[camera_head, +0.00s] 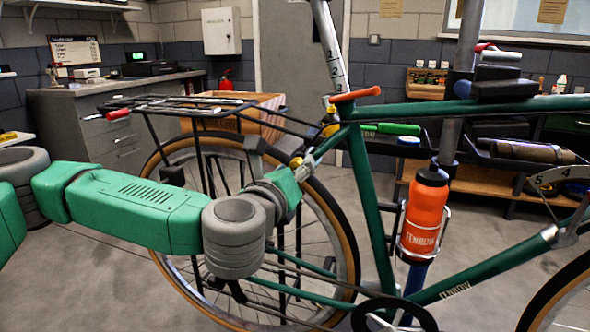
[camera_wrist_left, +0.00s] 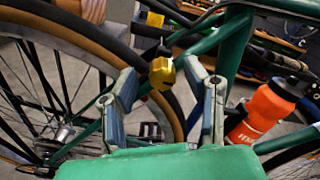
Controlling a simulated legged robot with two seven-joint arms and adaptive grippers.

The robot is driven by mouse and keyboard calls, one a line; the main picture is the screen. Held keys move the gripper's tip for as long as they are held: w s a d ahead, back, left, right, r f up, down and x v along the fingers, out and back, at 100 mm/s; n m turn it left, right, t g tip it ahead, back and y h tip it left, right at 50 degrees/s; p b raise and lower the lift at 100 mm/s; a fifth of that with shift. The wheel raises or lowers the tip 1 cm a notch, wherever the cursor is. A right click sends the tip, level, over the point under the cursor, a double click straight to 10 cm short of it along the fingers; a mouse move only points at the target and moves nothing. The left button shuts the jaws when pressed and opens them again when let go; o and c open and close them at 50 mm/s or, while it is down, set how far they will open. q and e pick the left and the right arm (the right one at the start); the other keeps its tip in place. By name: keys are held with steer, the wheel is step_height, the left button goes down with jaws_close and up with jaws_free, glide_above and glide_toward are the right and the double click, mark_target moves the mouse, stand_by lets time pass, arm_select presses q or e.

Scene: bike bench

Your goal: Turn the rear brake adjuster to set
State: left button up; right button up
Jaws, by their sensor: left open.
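A green bike frame (camera_head: 374,200) stands across the head view. A small yellow knob (camera_wrist_left: 162,73), which looks like the rear brake adjuster, sits on the frame near the rear wheel. In the head view, yellow parts show by the seat tube, one of them (camera_head: 296,162) close to my gripper. My left gripper (camera_head: 308,162) is open at the seat-tube side of the rear wheel. In the left wrist view its two fingers stand either side of the yellow knob, with gaps visible. Contact cannot be told. My right gripper is not in view.
The rear wheel (camera_head: 182,262) and rack (camera_head: 180,104) are close to my left arm. An orange bottle (camera_head: 424,214) sits on the frame, and an orange lever (camera_head: 356,93) is at the seat tube. A stand post (camera_head: 450,135) rises behind the frame.

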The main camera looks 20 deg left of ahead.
arm_select(q)
steer(key=s, duration=0.7)
steer(key=shift+a+f, duration=0.15)
steer(key=shift+a, duration=0.05)
